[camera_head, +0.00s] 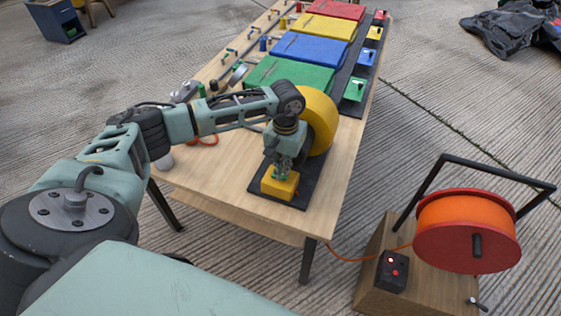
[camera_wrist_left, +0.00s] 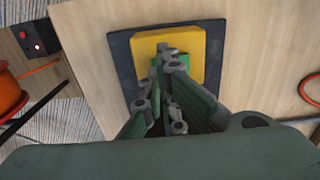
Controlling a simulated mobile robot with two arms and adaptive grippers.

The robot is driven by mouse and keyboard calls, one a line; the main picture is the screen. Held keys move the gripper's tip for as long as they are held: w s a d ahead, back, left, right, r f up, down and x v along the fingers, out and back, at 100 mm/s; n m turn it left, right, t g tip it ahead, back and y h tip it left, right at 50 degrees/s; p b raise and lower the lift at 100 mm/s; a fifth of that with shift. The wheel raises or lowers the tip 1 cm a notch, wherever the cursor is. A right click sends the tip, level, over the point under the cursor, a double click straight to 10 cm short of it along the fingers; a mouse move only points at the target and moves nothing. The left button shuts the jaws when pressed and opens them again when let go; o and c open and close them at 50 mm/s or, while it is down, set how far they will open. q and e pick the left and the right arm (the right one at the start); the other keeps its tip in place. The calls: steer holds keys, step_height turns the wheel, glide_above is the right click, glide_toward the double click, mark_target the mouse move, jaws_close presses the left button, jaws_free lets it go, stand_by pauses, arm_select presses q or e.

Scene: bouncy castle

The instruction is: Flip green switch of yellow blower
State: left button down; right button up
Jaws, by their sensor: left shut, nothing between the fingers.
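The yellow blower (camera_head: 320,122) stands on a dark base plate at the near end of the wooden table. Its yellow switch block (camera_head: 279,187) sits at the front of that plate; in the left wrist view the block (camera_wrist_left: 200,42) lies just beyond the fingers. The green switch (camera_wrist_left: 157,60) shows partly on the block beside my fingertips; the rest is hidden. My left gripper (camera_head: 284,172) points down over the block, shut and empty, with its tips (camera_wrist_left: 172,62) at or very near the switch. I cannot tell whether they touch. My right gripper is not in view.
Green (camera_head: 290,77), blue (camera_head: 311,49), yellow and red boxes line the table (camera_head: 322,205) behind the blower. An orange cable reel (camera_head: 468,225) on a wooden stand, with a black red-lit switch box (camera_head: 392,271), is at the right. Dark fabric (camera_head: 510,32) lies far right.

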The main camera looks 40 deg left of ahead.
arm_select(q)
steer(key=shift+f+b, duration=0.65)
steer(key=shift+f, duration=0.2)
stand_by(0.3)
steer(key=shift+r+p, duration=1.8)
steer(key=shift+r, duration=1.75)
